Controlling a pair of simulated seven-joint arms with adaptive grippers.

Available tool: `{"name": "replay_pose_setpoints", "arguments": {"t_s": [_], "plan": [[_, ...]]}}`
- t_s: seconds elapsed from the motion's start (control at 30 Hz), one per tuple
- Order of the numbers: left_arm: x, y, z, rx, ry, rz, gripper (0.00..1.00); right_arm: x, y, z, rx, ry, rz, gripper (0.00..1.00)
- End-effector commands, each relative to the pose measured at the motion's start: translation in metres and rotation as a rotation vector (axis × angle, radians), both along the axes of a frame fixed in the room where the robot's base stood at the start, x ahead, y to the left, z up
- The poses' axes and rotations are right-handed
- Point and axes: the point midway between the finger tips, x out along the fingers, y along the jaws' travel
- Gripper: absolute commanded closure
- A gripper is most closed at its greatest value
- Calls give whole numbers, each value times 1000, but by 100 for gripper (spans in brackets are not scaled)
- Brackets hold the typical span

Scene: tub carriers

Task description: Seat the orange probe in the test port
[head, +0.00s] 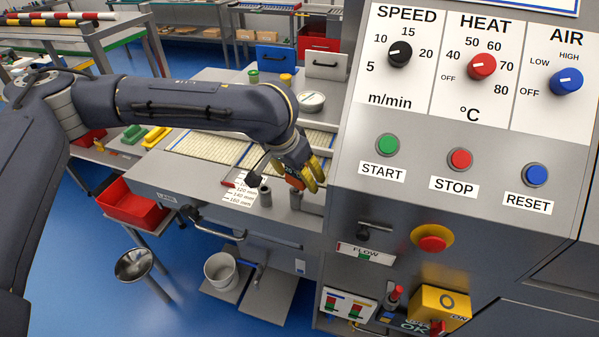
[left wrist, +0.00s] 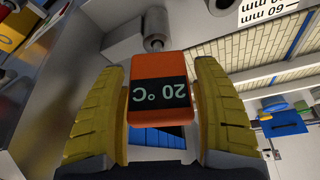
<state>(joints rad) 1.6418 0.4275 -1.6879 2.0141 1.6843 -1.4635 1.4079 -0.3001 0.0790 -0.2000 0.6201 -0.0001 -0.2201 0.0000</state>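The orange probe (left wrist: 160,80), a block with a dark "20 °C" display, sits between the yellow fingers of my left gripper (left wrist: 160,112). The fingers press on both its sides. In the head view the left gripper (head: 305,178) is in front of the belt, beside the control cabinet, with a bit of the orange probe (head: 293,182) showing. A grey cylinder (left wrist: 153,28) shows just beyond the probe in the left wrist view. I cannot tell which part is the test port. My right gripper is not in view.
The control cabinet (head: 460,145) with knobs and buttons fills the right. Low on it are a red stop button (head: 431,240), a yellow box (head: 440,305) and a small "OK" display (head: 414,326). A short grey post (head: 265,194) stands left of the gripper. A red bin (head: 132,204) is at left.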

Motion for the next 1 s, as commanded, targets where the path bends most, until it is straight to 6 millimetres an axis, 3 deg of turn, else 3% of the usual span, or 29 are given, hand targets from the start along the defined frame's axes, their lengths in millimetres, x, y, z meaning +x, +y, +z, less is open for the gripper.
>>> {"name": "replay_pose_setpoints", "arguments": {"t_s": [0.43, 1.0], "plan": [[-2, 2, 8, 0, -2, -1, 26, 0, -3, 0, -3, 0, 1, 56], [-29, 23, 90, 0, -3, 1, 26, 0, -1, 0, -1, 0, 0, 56]]}}
